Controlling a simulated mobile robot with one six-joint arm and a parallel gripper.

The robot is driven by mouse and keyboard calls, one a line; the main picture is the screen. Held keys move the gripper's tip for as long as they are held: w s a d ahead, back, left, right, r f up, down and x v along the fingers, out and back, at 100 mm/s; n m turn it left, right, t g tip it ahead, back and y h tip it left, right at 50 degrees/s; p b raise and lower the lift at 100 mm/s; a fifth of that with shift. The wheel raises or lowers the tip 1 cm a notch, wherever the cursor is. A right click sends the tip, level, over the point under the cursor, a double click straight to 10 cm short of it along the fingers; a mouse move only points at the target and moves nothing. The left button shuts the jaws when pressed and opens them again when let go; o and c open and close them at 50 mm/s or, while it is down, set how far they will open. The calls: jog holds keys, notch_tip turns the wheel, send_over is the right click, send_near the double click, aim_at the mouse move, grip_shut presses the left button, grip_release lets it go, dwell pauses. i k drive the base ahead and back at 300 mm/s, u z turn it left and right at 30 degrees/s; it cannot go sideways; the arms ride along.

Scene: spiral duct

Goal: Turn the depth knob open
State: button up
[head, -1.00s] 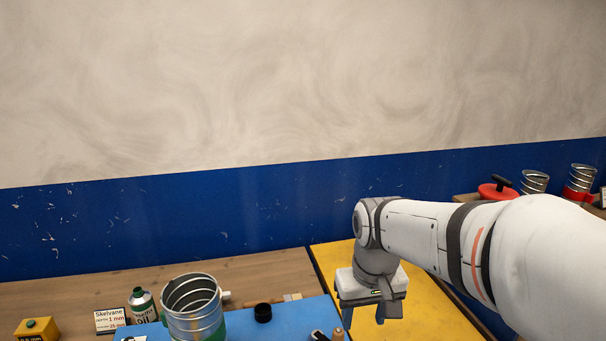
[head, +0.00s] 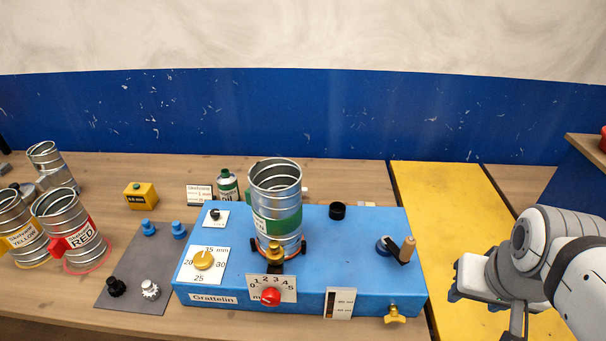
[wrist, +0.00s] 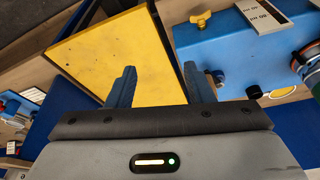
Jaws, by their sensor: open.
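The blue Grattelin machine (head: 345,262) stands on the bench. A red knob (head: 270,296) sits on a dial marked from 0 to 5 on its front. A yellow knob (head: 203,260) sits on a dial marked in mm at its left. A yellow wing-shaped knob (head: 395,314) is low on the front right; it also shows in the wrist view (wrist: 201,20). I cannot read which is the depth knob. My gripper (wrist: 160,88) is open and empty, right of the machine over the yellow panel. Its fingers are partly cut off in the head view.
A spiral duct (head: 275,200) stands upright on the machine. A crank handle (head: 402,250) sticks up at its right. Labelled ducts (head: 68,225) stand at far left, beside a grey mat (head: 140,268) with small knobs. The yellow panel (head: 445,215) is clear behind my gripper.

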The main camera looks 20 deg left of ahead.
aim_at(270, 297)
jog(key=z, duration=0.05)
jog(key=k, duration=1.1)
jog(key=u, duration=0.85)
jog(key=i, duration=1.05)
jog(key=u, duration=0.2)
jog(key=k, duration=1.05)
jog(key=z, duration=0.35)
jog(key=i, duration=0.3)
jog(key=z, duration=0.05)
